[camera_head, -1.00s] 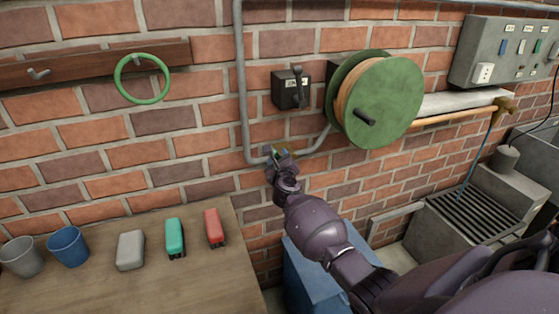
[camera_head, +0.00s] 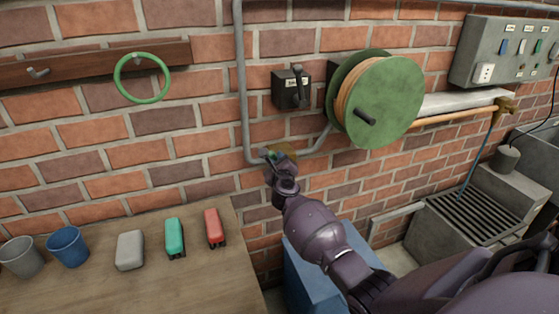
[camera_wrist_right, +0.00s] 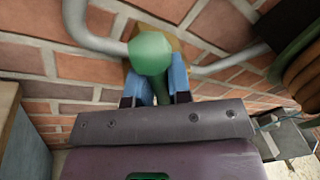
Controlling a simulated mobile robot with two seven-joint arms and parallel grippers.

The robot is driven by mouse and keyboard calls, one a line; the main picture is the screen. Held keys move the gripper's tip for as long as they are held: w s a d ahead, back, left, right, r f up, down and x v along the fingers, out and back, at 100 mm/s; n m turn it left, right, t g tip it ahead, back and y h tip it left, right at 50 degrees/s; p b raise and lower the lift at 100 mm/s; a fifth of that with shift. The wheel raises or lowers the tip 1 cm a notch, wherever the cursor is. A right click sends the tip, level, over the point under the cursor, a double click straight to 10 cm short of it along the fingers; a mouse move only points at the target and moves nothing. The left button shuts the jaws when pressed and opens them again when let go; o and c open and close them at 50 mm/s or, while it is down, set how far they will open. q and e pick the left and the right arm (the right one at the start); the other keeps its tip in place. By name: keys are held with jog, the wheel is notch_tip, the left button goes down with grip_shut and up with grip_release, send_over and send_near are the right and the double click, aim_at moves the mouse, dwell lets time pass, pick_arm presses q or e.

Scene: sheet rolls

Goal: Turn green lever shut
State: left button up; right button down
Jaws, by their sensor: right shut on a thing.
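The green lever (camera_wrist_right: 151,54) shows in the right wrist view as a rounded green end in front of a brass valve body (camera_wrist_right: 172,44). The valve sits on the grey pipe at the brick wall. In the head view the brass valve body (camera_head: 284,150) shows just behind and right of my right gripper (camera_head: 271,158). In the right wrist view the blue fingers of my right gripper (camera_wrist_right: 157,84) stand on both sides of the lever and are shut on it. In the head view the gripper hides most of the lever. My left gripper is not in view.
Close by on the wall are a dark switch box (camera_head: 288,92) and a green hose reel (camera_head: 388,105). The grey pipe (camera_head: 242,85) runs up left of the valve. A wooden table (camera_head: 190,281) with small items stands lower left, and a blue box (camera_head: 305,278) lies under my arm.

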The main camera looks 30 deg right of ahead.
pick_arm(q)
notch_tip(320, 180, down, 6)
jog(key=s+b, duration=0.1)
jog(key=b, duration=0.3)
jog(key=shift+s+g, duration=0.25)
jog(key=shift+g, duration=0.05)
pick_arm(e)
jog(key=shift+w+a+f+n+t+y, duration=0.1)
jog(key=shift+a+f+n+t, duration=0.3)
jog(key=shift+f+n, duration=0.9)
jog(key=shift+w+a+f+n+t+y, duration=0.1)
jog(key=shift+a+f+n+t, duration=0.3)
jog(key=shift+n, duration=1.75)
jog(key=shift+w+a+f+n+t+y, duration=0.1)
jog(key=shift+a+f+n+t, duration=0.4)
jog(key=shift+n, duration=1.25)
jog(key=shift+d+f, duration=0.2)
jog(key=shift+f, duration=0.1)
jog(key=shift+s, duration=0.1)
jog(key=c, duration=1.1)
grip_release()
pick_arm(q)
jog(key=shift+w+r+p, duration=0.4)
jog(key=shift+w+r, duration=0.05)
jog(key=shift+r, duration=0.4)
pick_arm(e)
jog(key=shift+o, duration=0.2)
jog(key=v, duration=1)
jog(key=shift+s, duration=0.35)
